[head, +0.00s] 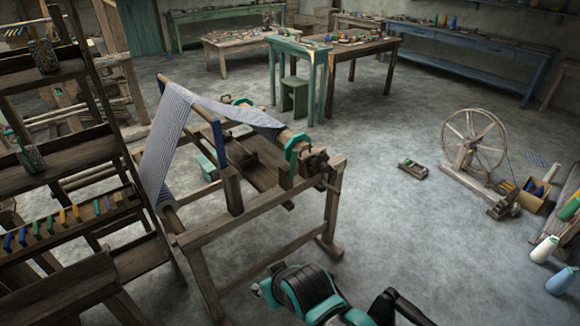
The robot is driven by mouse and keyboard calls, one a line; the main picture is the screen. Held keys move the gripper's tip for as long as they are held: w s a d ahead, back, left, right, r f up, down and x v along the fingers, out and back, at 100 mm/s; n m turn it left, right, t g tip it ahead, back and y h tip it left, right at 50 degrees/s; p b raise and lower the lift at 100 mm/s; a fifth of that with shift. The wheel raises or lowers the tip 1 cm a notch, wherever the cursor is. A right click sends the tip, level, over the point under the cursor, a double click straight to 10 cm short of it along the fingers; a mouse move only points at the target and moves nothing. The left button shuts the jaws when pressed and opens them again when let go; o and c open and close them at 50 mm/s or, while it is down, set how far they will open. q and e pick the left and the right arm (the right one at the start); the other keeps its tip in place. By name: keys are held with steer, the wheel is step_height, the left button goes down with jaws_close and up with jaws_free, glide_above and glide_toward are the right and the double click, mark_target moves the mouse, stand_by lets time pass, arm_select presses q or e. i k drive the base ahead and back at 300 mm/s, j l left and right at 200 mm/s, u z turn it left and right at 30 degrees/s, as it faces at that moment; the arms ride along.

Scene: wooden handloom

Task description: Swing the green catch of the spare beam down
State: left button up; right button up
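A wooden loom frame (238,222) stands in the middle of the head view, with striped cloth (168,135) draped over it. A round beam (276,128) runs along its upper right side. A curved green catch (291,152) sits at the near end of this beam and arches over it. A second green piece (243,101) shows at the far end, partly hidden by cloth. I cannot tell which beam is the spare one. Teal and black links of my arm show at the bottom, apart from the loom in the picture. Neither gripper can be made out.
A dark wooden rack (65,155) with shuttles stands close on the left. A spinning wheel (474,142) and a small box (536,195) are on the right. A green table (299,45) and stool (294,96) stand behind. The floor right of the loom is mostly clear.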

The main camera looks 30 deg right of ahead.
mark_target(295, 153)
steer(key=i+l+z, duration=0.15)
steer(key=l+z, duration=0.25)
steer(key=i+l+z, duration=0.2)
steer(key=l+z, duration=0.15)
steer(key=i+l+z, duration=0.25)
steer(key=l+z, duration=0.15)
steer(key=i+l+z, duration=0.6)
steer(key=z, duration=0.15)
steer(key=i+l+z, duration=0.15)
steer(key=i+z, duration=0.6)
steer(key=i+l+u, duration=0.1)
steer(key=i+u, duration=0.15)
steer(key=i, duration=0.15)
steer(key=i+l+u, duration=0.25)
steer(key=i+u, duration=0.15)
steer(key=u, duration=0.25)
steer(key=i+u, duration=0.2)
steer(key=u, duration=0.2)
steer(key=i+u, duration=0.15)
steer(key=u, duration=0.25)
steer(key=i+l+u, duration=0.1)
steer(key=u, duration=0.35)
steer(key=i+l+u, duration=0.1)
steer(key=l+u, duration=0.15)
steer(key=u, duration=0.15)
